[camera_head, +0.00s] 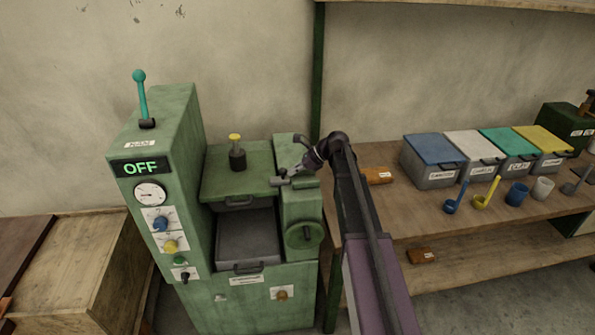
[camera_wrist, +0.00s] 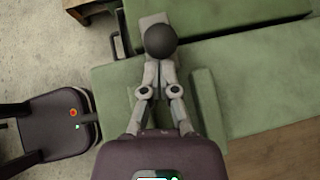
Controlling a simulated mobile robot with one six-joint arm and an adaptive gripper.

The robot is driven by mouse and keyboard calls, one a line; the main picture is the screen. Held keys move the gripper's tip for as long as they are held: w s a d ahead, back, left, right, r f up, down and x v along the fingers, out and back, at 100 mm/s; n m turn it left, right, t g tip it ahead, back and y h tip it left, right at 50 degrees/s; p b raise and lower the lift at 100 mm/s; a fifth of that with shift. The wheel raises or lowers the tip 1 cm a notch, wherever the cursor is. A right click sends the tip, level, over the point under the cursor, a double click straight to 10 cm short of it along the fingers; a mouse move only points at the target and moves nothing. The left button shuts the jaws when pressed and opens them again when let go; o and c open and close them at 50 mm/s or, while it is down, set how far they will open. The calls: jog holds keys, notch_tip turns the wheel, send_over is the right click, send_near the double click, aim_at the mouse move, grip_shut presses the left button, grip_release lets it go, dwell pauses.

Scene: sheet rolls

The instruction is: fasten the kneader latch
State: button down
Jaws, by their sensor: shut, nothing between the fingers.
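The kneader (camera_head: 178,110) is a green machine at the left, with a display reading OFF. Its flat green lid (camera_head: 222,182) looks lowered, with a black, yellow-topped fitting (camera_head: 237,155) on it. The latch (camera_head: 280,181) is a small grey bar at the lid's right edge, on the machine's right block. In the wrist view the latch's black ball knob (camera_wrist: 160,42) stands in front of my fingertips, with its grey bar (camera_wrist: 155,19) beyond. My gripper (camera_wrist: 155,85) is shut and empty, close behind the knob; I cannot tell whether it touches. It also shows in the head view (camera_head: 301,168).
A grey tray (camera_head: 246,236) sits in the front bay below the lid. A handwheel (camera_head: 304,235) is on the right block. A wooden bench (camera_head: 425,205) at the right holds lidded bins (camera_head: 435,175), scoops and cups. A green raised strip (camera_wrist: 206,103) lies beside my fingers.

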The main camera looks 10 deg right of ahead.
jog(key=shift+a, duration=0.2)
jog(key=shift+d+r, duration=0.1)
jog(key=shift+s+d+r+p, duration=0.15)
jog(key=shift+d+r+p, duration=0.35)
jog(key=shift+p, duration=0.1)
jog(key=p+v, duration=0.5)
jog(key=v, duration=0.3)
jog(key=shift+d, duration=0.4)
jog(key=shift+s+a, duration=0.1)
jog(key=shift+s, duration=0.05)
